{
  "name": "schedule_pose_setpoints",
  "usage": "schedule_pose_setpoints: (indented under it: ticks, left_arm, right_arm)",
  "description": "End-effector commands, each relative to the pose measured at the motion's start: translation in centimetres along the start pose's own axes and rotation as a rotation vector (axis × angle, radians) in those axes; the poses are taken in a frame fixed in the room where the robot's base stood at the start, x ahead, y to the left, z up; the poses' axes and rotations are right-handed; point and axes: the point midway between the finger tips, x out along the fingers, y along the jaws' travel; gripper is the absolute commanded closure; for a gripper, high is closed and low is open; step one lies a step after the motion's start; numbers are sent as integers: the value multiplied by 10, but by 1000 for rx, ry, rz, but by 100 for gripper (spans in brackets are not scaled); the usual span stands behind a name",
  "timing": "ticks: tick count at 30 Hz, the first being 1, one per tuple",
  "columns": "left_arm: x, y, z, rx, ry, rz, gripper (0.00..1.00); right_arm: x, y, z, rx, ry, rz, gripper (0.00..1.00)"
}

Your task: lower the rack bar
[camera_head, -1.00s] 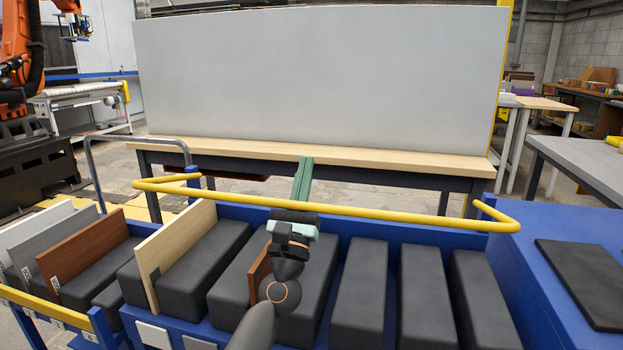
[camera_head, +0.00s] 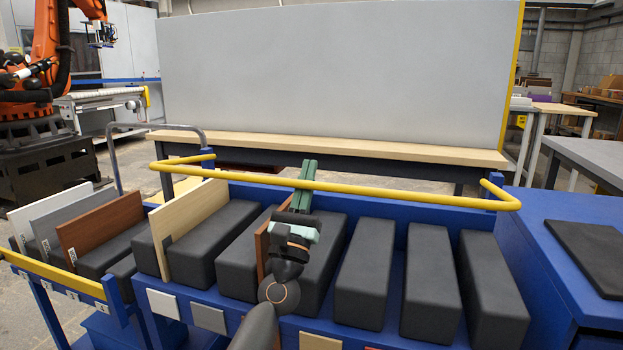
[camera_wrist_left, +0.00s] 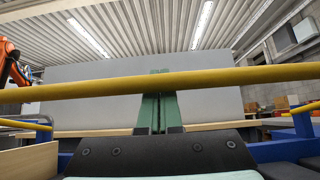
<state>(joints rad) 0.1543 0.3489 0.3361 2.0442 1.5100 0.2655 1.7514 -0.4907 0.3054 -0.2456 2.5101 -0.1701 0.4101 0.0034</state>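The yellow rack bar (camera_head: 400,198) runs along the blue rack, above its far side. In the left wrist view the bar (camera_wrist_left: 80,91) crosses the whole picture. My left gripper (camera_head: 307,167) reaches forward from the bottom of the head view. Its green fingers are together, with only a thin seam between them in the wrist view (camera_wrist_left: 158,78). The bar is not between the fingers. I cannot tell whether they touch it. My right gripper is not in view.
The rack holds several dark padded blocks (camera_head: 365,270) and upright boards, including a pale one (camera_head: 195,222). A brown board (camera_head: 262,247) is partly hidden by my arm. A wooden-topped table (camera_head: 400,152) with a large grey panel (camera_head: 340,75) stands behind. A blue cabinet (camera_head: 545,250) stands right.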

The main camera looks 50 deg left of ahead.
Motion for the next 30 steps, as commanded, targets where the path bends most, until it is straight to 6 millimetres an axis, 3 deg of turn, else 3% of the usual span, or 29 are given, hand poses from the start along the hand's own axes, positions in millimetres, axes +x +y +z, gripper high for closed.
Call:
schedule_pose_setpoints:
  ticks: [1, 17, 22, 30]
  left_arm:
    - [1, 1, 8, 2, -21, 2, 100]
    - [-3, 1, 6, -2, -18, 1, 100]
    - [-27, 1, 2, -1, -13, 0, 100]
    - [-87, 1, -3, 1, -6, 1, 100]
  right_arm:
    - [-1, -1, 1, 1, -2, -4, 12]
    - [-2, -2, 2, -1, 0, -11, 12]
    - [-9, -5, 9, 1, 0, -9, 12]
    - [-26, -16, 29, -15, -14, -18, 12]
